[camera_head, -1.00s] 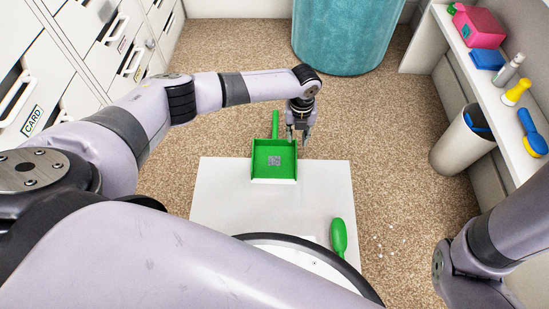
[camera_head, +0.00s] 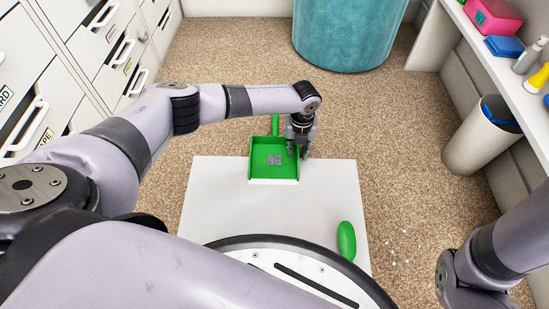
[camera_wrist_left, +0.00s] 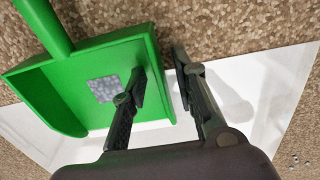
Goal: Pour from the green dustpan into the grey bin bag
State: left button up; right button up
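The green dustpan (camera_head: 272,178) lies on the white board, its handle pointing to the back. A greyish mottled patch (camera_head: 277,159) shows on its floor; I cannot tell if it is loose scraps. The dustpan also fills the left of the left wrist view (camera_wrist_left: 60,85). My left gripper (camera_head: 302,153) is at the dustpan's right side wall. In the left wrist view its fingers (camera_wrist_left: 160,85) are apart, one over the pan and one outside the wall. I cannot tell if they touch it. I cannot make out a grey bin bag. My right gripper is out of view.
The white board (camera_head: 220,215) lies on brown carpet, with a green handle (camera_head: 346,240) on its right edge. White scraps (camera_head: 402,247) lie on the carpet. A pale bin (camera_head: 478,140) with a dark rim stands under the right shelf. A teal container (camera_head: 345,35) stands at the back.

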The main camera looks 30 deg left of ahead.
pick_arm(q)
grip_shut()
dwell(0.3)
dwell(0.5)
